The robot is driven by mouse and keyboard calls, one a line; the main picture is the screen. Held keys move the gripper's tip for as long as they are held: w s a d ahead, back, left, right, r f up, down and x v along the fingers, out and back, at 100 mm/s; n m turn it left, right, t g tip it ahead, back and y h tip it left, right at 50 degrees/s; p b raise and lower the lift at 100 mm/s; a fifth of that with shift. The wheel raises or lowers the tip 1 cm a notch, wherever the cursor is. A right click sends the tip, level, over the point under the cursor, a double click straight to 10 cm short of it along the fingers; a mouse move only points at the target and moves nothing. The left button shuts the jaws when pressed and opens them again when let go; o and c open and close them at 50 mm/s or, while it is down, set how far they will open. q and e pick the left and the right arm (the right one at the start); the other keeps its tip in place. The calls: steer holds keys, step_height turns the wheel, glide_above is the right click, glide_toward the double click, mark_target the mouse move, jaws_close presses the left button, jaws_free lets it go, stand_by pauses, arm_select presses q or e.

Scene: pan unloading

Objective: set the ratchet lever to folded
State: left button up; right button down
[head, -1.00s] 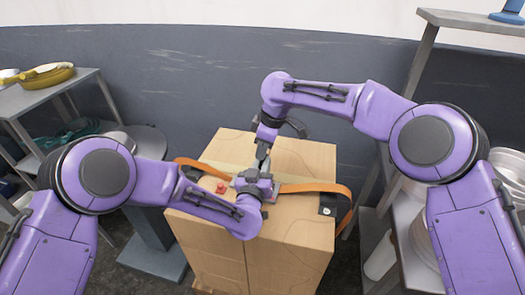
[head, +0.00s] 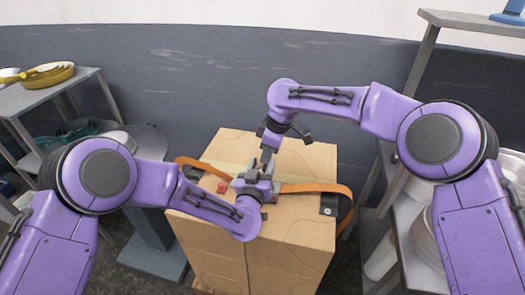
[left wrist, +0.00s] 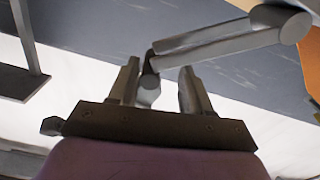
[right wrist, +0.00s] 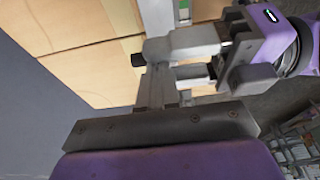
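The grey ratchet (head: 250,184) sits on top of a wooden box, on an orange strap (head: 315,188). Its lever shows in the left wrist view (left wrist: 215,42) as grey bars running to a round hub at the upper right. My left gripper (head: 266,188) is at the ratchet; in its wrist view the fingers (left wrist: 160,88) are apart, with the grey bar end between them. I cannot see whether they touch it. My right gripper (head: 266,156) is just above and behind the ratchet. Its fingers (right wrist: 165,88) look close together beside the left gripper's fingers; their gap is unclear.
The wooden box (head: 290,240) stands in the middle with a small red part (head: 221,188) on top. A metal rack (head: 400,200) with pale dishes is at the right. A dark wall is behind.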

arm_select(q)
steer(key=shift+w+r, duration=0.15)
steer(key=shift+r, duration=0.3)
arm_select(e)
steer(key=shift+s+d+f, duration=0.1)
steer(key=shift+d+f, duration=0.05)
steer(key=shift+f, duration=0.25)
